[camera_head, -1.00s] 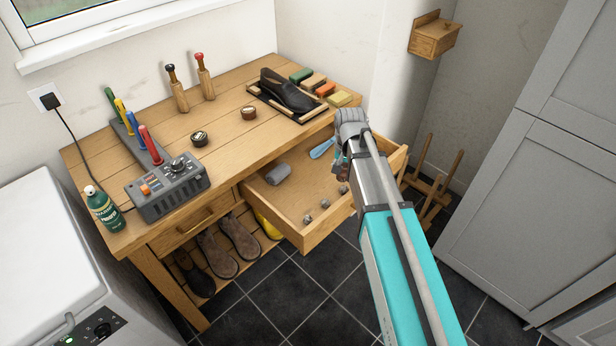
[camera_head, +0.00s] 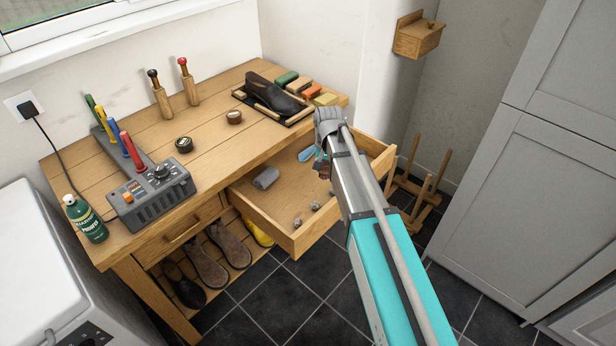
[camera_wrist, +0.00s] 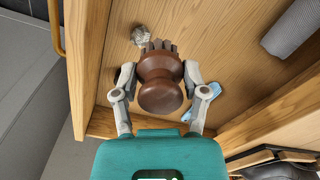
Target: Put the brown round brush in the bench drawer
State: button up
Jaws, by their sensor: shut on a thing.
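The brown round brush (camera_wrist: 161,80) is between the fingers of my gripper (camera_wrist: 160,82) in the wrist view, its rounded knob towards the camera and its bristles pointing away. My gripper is shut on it. The bench drawer (camera_head: 282,205) is pulled open. In the wrist view the brush is over the drawer's wooden floor (camera_wrist: 200,45); I cannot tell whether it touches the floor. In the head view my arm hides most of the gripper (camera_head: 322,168) and brush.
The drawer holds a grey roll (camera_head: 265,178), a blue item (camera_head: 307,154) and small grey lumps (camera_head: 315,206). A grey lump (camera_wrist: 141,36) lies close to the bristles. The bench top (camera_head: 210,150) carries a shoe and tools. A grey cabinet (camera_head: 520,200) stands at right.

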aim_at(311, 181)
jog(key=w+a+f+b, duration=0.1)
jog(key=w+f, duration=0.1)
jog(key=w+a+f+b, duration=0.1)
jog(key=w+f+b, duration=0.1)
jog(key=w+a+f+b, duration=0.1)
jog(key=w+b, duration=0.1)
jog(key=shift+w+a+f, duration=0.2)
jog(key=shift+a+f, duration=0.15)
jog(key=shift+f, duration=0.05)
jog(key=shift+w+a+f+b, duration=0.3)
jog(key=shift+w+f+b, duration=0.2)
jog(key=shift+f+b, duration=0.15)
jog(key=shift+w+a+f+b, duration=0.25)
jog(key=shift+w+f+b, duration=0.15)
jog(key=shift+f+b, duration=1.6)
jog(key=shift+b, duration=0.05)
jog(key=shift+f, duration=0.1)
jog(key=o, duration=1.2)
